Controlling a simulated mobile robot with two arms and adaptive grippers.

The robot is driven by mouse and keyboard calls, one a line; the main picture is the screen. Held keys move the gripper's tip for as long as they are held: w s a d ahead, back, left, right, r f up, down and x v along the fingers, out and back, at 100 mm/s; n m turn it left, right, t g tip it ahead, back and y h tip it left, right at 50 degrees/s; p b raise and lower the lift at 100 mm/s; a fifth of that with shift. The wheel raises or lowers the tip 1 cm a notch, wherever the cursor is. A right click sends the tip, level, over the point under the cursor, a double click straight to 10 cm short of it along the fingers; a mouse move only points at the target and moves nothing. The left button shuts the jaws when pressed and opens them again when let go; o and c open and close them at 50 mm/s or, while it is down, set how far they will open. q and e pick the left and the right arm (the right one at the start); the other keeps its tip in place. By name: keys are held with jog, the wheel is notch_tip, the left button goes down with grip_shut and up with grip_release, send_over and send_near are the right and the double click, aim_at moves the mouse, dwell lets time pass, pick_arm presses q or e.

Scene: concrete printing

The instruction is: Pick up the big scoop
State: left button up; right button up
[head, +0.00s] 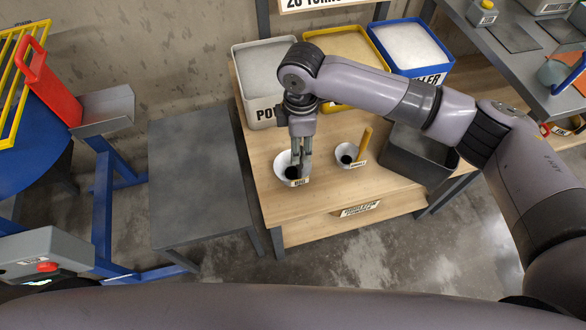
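My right gripper (301,165) points down at a white round cup (283,163) on the wooden bench; its fingertips are at the cup's right side. A small label, too small to read surely, is on the cup's front. The cup's inside looks dark. No handle of a big scoop shows clearly there; the fingers cover that spot, and I cannot tell whether they hold anything. My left gripper is out of view.
Powder bins stand behind: white (244,82), yellow (327,36) and blue (434,75). A dark grey open box (403,167) is right of the cups. A grey side table (195,180) is left of the bench. A red-handled metal piece (104,108) is at the far left.

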notch_tip(320, 180, down, 5)
jog(key=shift+s+d+r+p, duration=0.1)
jog(key=shift+s+d+p, duration=0.05)
jog(key=shift+p, duration=0.25)
grip_shut()
jog(key=shift+r, duration=0.1)
dwell(0.5)
